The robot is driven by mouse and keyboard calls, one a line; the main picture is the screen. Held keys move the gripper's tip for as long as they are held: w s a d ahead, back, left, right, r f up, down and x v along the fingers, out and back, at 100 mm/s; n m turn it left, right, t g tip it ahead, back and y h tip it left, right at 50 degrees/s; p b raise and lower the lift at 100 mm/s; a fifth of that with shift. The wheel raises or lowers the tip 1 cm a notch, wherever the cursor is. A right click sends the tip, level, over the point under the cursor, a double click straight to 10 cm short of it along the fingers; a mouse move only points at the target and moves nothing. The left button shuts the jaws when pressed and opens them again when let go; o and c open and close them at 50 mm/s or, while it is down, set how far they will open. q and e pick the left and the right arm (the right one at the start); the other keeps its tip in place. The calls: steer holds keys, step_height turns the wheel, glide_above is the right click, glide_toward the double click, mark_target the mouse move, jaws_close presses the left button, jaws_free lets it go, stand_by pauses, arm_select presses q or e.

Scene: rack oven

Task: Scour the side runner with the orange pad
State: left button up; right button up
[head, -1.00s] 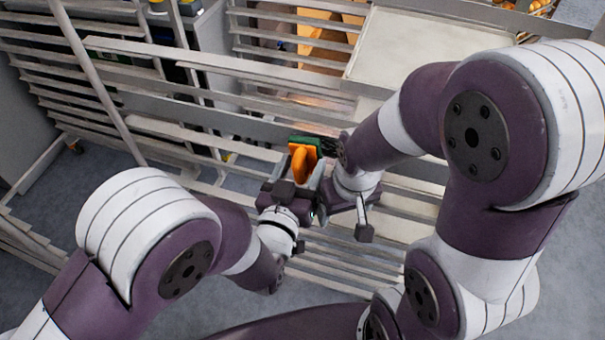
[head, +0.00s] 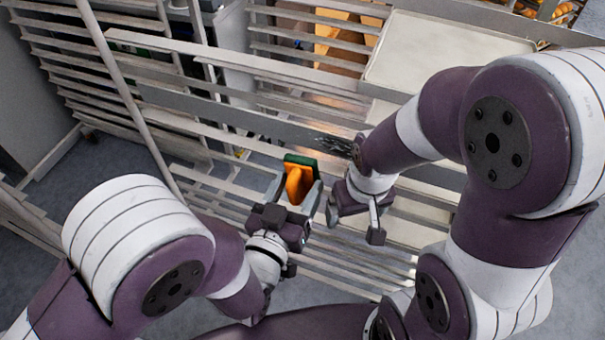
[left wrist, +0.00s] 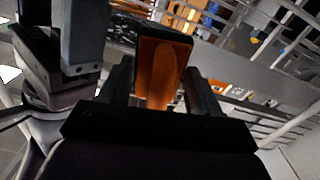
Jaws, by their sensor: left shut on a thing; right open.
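The orange pad (head: 297,180) has an orange grip and a dark green face. My left gripper (head: 295,194) is shut on its orange grip. The pad also shows between the fingers in the left wrist view (left wrist: 161,72). The side runner appears to be the long grey rail (head: 235,116) that slopes down to the right across the rack. A dark, streaky patch (head: 334,144) lies on it beyond the pad; the pad looks apart from it. My right gripper (head: 355,222) is open and empty, just right of the pad. My right arm hides the rail's right part.
Several pale slats of the rack (head: 335,262) lie below and around both grippers. A slanted upright post (head: 120,85) stands at the left. A pale tray (head: 445,52) sits at the upper right. Grey floor (head: 70,195) is open at the left. The two grippers are close together.

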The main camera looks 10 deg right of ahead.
mark_target(291, 202)
arm_select(q)
steer(key=shift+s, duration=0.1)
steer(key=shift+v, duration=1.45)
steer(key=shift+a, duration=0.1)
